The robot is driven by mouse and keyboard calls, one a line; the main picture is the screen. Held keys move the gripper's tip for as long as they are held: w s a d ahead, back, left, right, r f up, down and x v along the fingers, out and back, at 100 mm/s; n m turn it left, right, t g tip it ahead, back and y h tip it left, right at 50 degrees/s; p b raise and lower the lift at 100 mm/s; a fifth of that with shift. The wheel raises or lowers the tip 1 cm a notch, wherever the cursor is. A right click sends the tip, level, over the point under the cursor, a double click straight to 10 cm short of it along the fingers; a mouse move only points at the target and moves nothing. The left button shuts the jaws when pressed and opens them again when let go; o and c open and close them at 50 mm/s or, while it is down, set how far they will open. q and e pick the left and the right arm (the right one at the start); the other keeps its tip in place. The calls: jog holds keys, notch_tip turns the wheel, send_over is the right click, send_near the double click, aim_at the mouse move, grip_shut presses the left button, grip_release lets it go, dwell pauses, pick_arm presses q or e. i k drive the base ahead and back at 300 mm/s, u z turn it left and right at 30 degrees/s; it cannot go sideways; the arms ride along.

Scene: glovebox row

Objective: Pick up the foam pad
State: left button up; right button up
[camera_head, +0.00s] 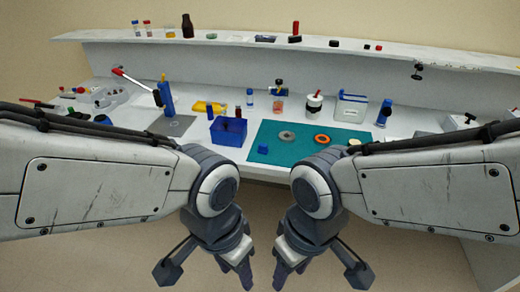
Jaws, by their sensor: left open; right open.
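I cannot tell for sure which thing is the foam pad. A small blue block (262,149) lies on the teal mat (370,165), near its left front. A flat yellow piece (208,107) lies further back on the bench, left of the mat. My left gripper (237,270) and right gripper (290,270) hang low in front of the bench, pointing down. Both are open and empty, apart from everything on the bench.
A blue open bin (228,131) stands left of the mat. A grey ring (287,137) and an orange ring (322,140) lie on the mat. A blue upright tool (166,98) stands at the left. Bottles and jars line the back, below a raised shelf (230,38).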

aim_at(263, 150)
jog(key=z, duration=0.45)
jog(key=k, duration=0.55)
jog(key=z, duration=0.85)
jog(key=i, duration=1.1)
jog(key=u, duration=0.6)
jog(key=i, duration=0.9)
jog(key=u, duration=1.3)
jog(key=i, duration=0.35)
jog(key=u, duration=0.2)
